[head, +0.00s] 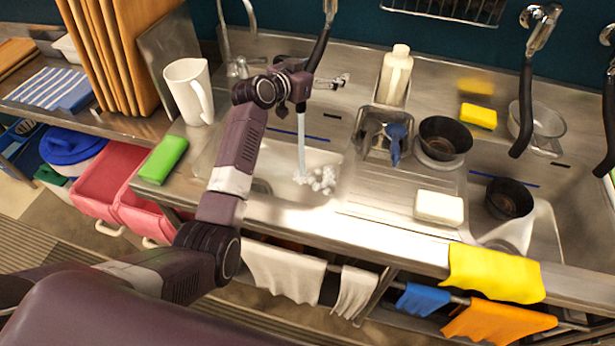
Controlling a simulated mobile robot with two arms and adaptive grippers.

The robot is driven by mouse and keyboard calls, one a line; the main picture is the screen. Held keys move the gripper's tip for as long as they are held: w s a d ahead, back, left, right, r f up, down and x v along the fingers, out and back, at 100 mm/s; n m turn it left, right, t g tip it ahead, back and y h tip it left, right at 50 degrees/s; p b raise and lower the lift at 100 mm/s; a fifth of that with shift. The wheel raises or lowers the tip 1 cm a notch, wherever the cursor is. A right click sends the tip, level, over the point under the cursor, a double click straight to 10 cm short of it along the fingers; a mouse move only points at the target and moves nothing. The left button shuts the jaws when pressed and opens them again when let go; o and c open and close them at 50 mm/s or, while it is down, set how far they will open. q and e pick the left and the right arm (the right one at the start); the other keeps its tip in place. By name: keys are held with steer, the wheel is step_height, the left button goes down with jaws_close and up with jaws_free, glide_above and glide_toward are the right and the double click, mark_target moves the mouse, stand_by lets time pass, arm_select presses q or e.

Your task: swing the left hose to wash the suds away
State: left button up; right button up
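The left hose (319,48) hangs at the back of the left sink basin, its black handle running down behind or into my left gripper. A water stream (301,145) falls from just below the gripper into the basin. White suds (322,180) lie in a small clump on the basin floor, beside the foot of the stream and mostly to its right. My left gripper (328,82) is at the hose's lower part, above the basin. Its fingers are small and partly hidden, so their grip is unclear. My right gripper is out of view.
A white pitcher (188,90) and a green sponge (163,159) stand left of the basin. A soap bottle (395,76), a caddy with a blue brush (396,142) and a dark bowl (446,138) are to the right. Another hose (523,110) hangs further right. Cloths hang in front.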

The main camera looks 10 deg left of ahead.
arm_select(q)
steer(key=shift+d+p, duration=0.5)
steer(key=shift+d, duration=1.85)
steer(key=p+v, duration=0.7)
steer(key=v, duration=0.1)
steer(key=shift+s+a+r, duration=0.2)
steer(key=shift+s+a, duration=0.05)
steer(key=shift+s, duration=0.05)
steer(key=shift+w, duration=0.1)
